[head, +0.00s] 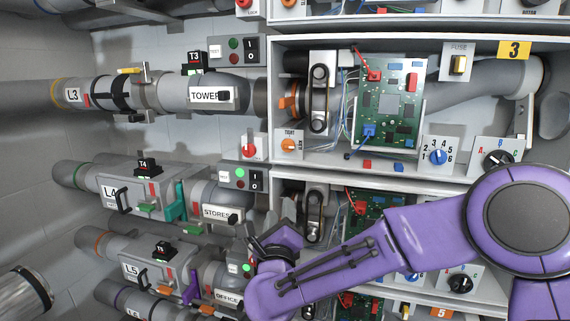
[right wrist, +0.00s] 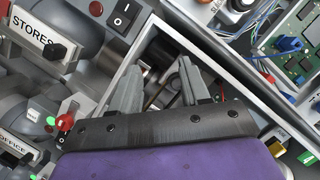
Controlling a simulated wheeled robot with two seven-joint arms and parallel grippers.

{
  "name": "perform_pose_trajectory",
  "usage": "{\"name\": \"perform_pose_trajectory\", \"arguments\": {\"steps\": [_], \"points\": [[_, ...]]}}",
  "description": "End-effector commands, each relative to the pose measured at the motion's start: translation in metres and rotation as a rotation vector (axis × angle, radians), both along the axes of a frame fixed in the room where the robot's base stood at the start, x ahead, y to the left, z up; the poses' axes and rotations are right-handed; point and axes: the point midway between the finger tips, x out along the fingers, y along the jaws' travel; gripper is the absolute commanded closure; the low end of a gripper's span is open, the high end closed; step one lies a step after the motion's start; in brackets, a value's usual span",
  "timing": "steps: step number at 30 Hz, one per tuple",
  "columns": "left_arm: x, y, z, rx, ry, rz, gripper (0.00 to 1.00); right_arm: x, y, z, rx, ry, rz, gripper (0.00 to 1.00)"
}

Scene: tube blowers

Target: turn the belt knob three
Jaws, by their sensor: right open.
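Box three (head: 395,42), marked by a yellow "3" plate, holds a black belt (head: 319,98) on two pulleys. My right gripper (head: 278,238) is lower, by the left edge of the box below, and apart from that knob. In the right wrist view its two grey fingers (right wrist: 160,85) are spread with nothing held between them, in front of that lower box's opening. My left gripper is not in view.
Box three also has a circuit board (head: 390,103), a blue numbered dial (head: 438,157) and a black A-B-C knob (head: 497,157). Labelled grey pipes (head: 165,95) run along the left. A shelf edge (head: 370,172) separates box three from the box below.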

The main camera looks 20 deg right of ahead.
Motion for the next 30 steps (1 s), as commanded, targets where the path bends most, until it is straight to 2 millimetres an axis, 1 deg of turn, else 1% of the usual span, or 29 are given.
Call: {"name": "perform_pose_trajectory", "arguments": {"steps": [1,3,6,8,11,15,18,21,25,30], "points": [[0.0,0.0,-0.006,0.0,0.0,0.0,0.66,-0.004,0.002,0.033,0.095,-0.101,0.001,0.54],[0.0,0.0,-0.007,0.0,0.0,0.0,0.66,-0.009,0.004,0.065,0.191,-0.194,0.01,0.54],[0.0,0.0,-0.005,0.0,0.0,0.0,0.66,-0.01,0.002,0.087,0.25,-0.249,0.014,0.54],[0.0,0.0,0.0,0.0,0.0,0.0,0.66,-0.004,-0.001,0.092,0.256,-0.253,0.013,0.54],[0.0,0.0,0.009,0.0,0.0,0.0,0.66,0.014,-0.009,0.1,0.252,-0.25,0.012,0.54],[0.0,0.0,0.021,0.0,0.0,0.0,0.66,0.042,-0.022,0.111,0.25,-0.248,0.011,0.54],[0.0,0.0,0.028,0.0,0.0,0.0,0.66,0.059,-0.029,0.117,0.249,-0.246,0.012,0.54],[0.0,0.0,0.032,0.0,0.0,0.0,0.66,0.071,-0.033,0.12,0.248,-0.246,0.013,0.54],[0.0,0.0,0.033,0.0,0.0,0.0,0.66,0.077,-0.036,0.12,0.247,-0.245,0.014,0.54],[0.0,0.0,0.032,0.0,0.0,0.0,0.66,0.078,-0.036,0.12,0.246,-0.246,0.015,0.54]]}}
